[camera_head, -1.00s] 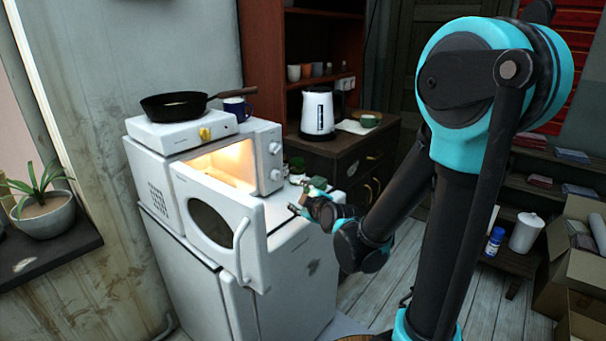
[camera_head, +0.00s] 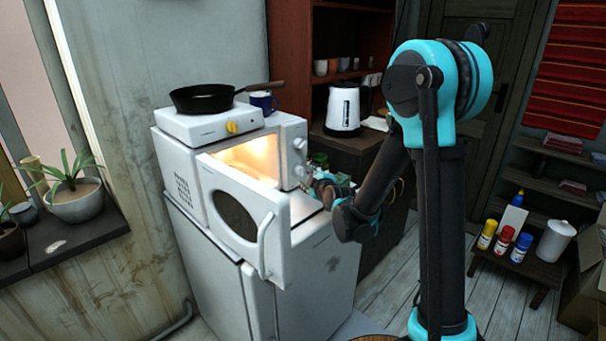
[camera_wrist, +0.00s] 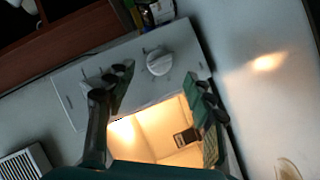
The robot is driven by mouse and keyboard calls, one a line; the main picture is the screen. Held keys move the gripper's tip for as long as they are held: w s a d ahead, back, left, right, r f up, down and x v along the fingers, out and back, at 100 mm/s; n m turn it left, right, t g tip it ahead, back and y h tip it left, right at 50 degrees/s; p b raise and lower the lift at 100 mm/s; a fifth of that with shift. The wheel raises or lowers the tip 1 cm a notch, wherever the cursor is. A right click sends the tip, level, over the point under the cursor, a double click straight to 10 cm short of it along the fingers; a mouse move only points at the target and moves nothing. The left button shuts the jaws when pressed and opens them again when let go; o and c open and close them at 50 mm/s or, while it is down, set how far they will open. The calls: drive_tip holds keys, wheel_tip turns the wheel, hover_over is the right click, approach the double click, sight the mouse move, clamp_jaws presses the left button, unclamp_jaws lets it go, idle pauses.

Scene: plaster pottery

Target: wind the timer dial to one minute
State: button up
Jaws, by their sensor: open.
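The white microwave (camera_head: 180,178) stands with its door (camera_head: 240,222) open and its inside lit. Two white dials, an upper (camera_head: 298,143) and a lower (camera_head: 299,171), sit on its front panel; I cannot tell which is the timer. In the wrist view one round dial (camera_wrist: 158,61) with marks around it shows just beyond my fingertips; its setting is too small to read. My gripper (camera_wrist: 158,78) is open and empty, its fingers either side of the lit opening. The left finger covers part of the panel, perhaps the other dial. In the head view my gripper (camera_head: 318,184) is beside the lower dial.
A hot plate (camera_head: 205,128) with a black pan (camera_head: 203,98) and a blue mug (camera_head: 262,101) stand on the microwave. The open door juts forward at the left of my gripper. A white kettle (camera_head: 343,107) stands on the cabinet behind.

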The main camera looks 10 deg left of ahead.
sight(302, 172)
drive_tip(key=x, duration=0.5)
drive_tip(key=c, duration=1.2)
drive_tip(key=shift+o, duration=0.2)
